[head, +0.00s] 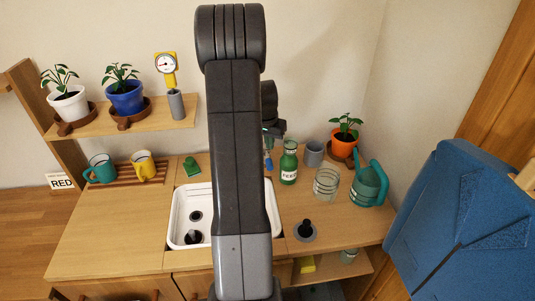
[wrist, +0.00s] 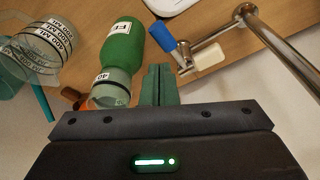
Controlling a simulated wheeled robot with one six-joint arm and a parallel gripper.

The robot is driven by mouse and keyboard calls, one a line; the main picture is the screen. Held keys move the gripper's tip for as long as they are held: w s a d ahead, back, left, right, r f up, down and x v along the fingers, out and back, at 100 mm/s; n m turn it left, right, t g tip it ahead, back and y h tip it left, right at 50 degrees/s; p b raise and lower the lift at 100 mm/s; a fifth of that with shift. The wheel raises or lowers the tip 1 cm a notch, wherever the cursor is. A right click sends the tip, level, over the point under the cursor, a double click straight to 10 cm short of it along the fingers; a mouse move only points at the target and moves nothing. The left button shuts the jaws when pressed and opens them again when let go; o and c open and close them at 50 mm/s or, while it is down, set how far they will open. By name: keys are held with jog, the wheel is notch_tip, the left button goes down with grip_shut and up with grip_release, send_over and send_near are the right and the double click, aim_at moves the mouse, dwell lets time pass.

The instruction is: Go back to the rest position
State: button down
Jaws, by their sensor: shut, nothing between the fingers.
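My gripper (wrist: 160,85) shows in the wrist view with its two greenish fingers together and nothing between them. It is above the counter (head: 110,225), close beside the green feed bottle (wrist: 123,45) and near the metal tap (wrist: 255,25) with its blue piece (wrist: 163,37). A clear cup or cap (wrist: 112,90) shows at the near end of the bottle. In the head view my raised arm fills the middle and hides the fingertips. The bottle (head: 289,163) stands upright on the counter to the right of my wrist.
A white sink (head: 178,222) lies behind my arm. A glass measuring jar (head: 326,184), teal watering can (head: 368,186), grey cup (head: 313,153) and orange plant pot (head: 344,143) stand right. A shelf (head: 140,119) with plants is left. A blue jacket (head: 465,215) hangs right.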

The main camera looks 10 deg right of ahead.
jog(key=shift+f, duration=0.1)
jog(key=shift+f+b, duration=1.4)
jog(key=shift+f, duration=1.4)
jog(key=shift+f, duration=0.15)
